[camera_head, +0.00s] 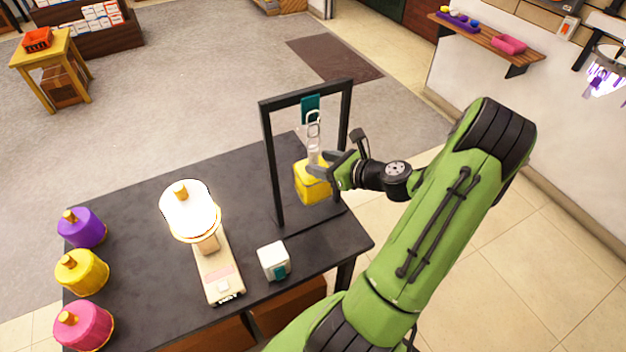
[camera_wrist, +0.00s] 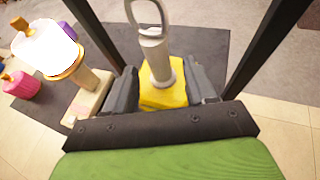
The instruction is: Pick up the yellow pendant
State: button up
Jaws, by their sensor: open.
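A yellow block (camera_head: 312,187) with a pale grey stem and loop on top, which looks like the yellow pendant, hangs inside a black frame (camera_head: 272,165) on the dark table. Its loop reaches up to a teal hook (camera_head: 310,104) on the frame's top bar. My gripper (camera_head: 330,170) is at the pendant's right side, level with its top. In the wrist view, the pendant (camera_wrist: 162,97) is between the two open fingers of my gripper (camera_wrist: 162,90), with a finger on each side of its stem. I cannot tell whether the fingers touch it.
Purple (camera_head: 82,229), yellow (camera_head: 82,272) and pink (camera_head: 85,328) canisters stand at the left edge. The frame's posts flank the pendant closely.

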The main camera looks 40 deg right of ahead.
aim_at(317, 162)
jog(key=x, duration=0.4)
jog(key=shift+s, duration=0.15)
grip_shut()
jog(key=shift+r, duration=0.1)
dwell(1.0)
